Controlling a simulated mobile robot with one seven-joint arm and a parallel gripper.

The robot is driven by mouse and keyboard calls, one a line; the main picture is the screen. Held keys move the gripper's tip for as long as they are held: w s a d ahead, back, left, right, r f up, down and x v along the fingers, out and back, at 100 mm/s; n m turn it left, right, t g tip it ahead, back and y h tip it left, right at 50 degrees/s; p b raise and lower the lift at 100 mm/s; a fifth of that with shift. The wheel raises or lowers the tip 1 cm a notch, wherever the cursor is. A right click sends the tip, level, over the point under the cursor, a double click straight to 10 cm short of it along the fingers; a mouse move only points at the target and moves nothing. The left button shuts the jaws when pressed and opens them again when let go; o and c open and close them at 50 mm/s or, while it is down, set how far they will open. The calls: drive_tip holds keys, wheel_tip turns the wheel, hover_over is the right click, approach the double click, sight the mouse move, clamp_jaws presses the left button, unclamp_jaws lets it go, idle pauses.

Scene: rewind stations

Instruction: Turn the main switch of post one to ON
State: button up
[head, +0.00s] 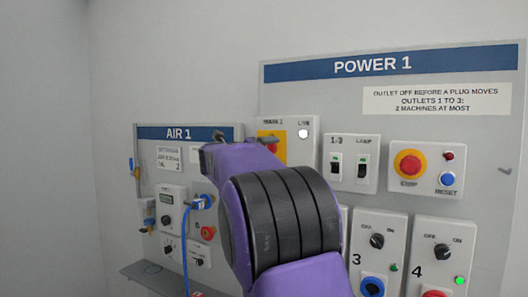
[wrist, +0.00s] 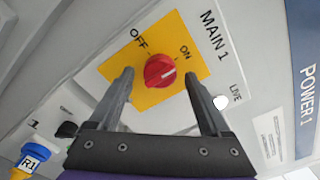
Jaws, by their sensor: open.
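The main switch of post one is a red round knob (wrist: 160,70) on a yellow plate (wrist: 147,96), labelled MAIN 1 with OFF and ON marks. My gripper (wrist: 158,75) is open, with one finger on each side of the knob in the wrist view. Whether the fingers touch it is unclear.
The white LIVE lamp (wrist: 221,102) sits right of the switch. The 1-3 and LAMP switches (head: 350,164) and the red stop button (head: 409,162) lie farther right. The AIR 1 panel (head: 152,151) with a blue hose is at left. A blue-yellow plug R1 (wrist: 31,160) is below.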

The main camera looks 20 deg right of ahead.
drive_tip(key=v, duration=1.7)
drive_tip(key=shift+b, duration=0.35)
drive_tip(key=shift+s+a, duration=0.15)
